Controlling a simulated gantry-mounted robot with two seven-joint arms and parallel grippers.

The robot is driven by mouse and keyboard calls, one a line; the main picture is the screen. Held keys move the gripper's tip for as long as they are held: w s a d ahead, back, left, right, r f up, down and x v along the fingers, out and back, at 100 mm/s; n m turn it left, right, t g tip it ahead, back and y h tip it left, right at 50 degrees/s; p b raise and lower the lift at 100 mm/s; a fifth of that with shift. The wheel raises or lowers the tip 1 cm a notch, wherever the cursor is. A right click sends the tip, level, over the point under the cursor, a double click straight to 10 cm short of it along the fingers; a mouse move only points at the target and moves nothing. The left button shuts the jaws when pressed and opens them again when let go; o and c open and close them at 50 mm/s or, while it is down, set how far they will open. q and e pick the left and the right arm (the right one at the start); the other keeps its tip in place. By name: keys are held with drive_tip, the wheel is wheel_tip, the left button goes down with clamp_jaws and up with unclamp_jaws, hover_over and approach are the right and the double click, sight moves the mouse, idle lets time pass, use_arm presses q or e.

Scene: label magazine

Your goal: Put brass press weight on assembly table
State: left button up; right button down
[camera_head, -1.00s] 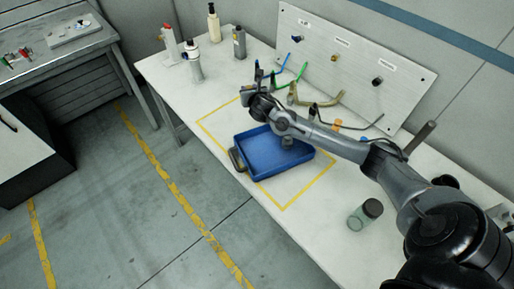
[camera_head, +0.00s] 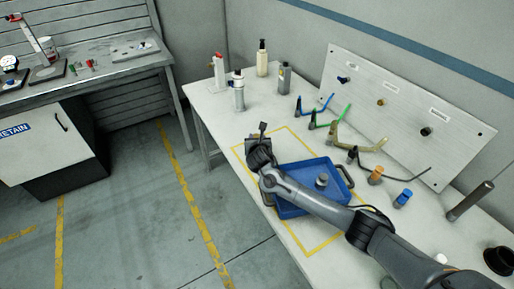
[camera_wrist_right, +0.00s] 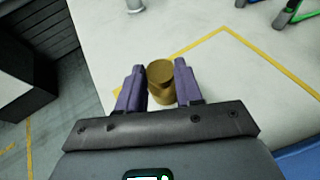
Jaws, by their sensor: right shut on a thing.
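My right gripper (camera_wrist_right: 160,85) is shut on the brass press weight (camera_wrist_right: 161,72), a short gold-coloured cylinder, in the right wrist view. In the head view the gripper (camera_head: 263,132) is at the left part of the yellow outline, beside the blue tray; the weight cannot be made out there. The weight shows against the white table top (camera_head: 215,108); whether it touches the surface I cannot tell. A grey bench (camera_head: 105,72) stands at the far left; no label shows which one is the assembly table. My left gripper is not in view.
The blue tray (camera_head: 290,209) holds a small grey piece. Several bottles (camera_head: 262,58) stand at the table's far left end. Coloured hooks (camera_head: 316,118) and a labelled panel (camera_head: 405,105) line the back. Bare white surface lies between bottles and outline.

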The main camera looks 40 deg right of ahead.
drive_tip(key=shift+f+b, duration=0.7)
drive_tip(key=shift+f, duration=1.25)
drive_tip(key=c, duration=0.7)
unclamp_jaws()
drive_tip(key=shift+f, duration=0.15)
drive_tip(key=shift+c, duration=0.2)
drive_tip(key=shift+s+r, duration=0.15)
drive_tip(key=shift+r, duration=0.15)
drive_tip(key=p+v, duration=0.4)
drive_tip(key=v, duration=0.7)
drive_tip(key=shift+s+a, duration=0.25)
drive_tip(key=shift+a, duration=0.05)
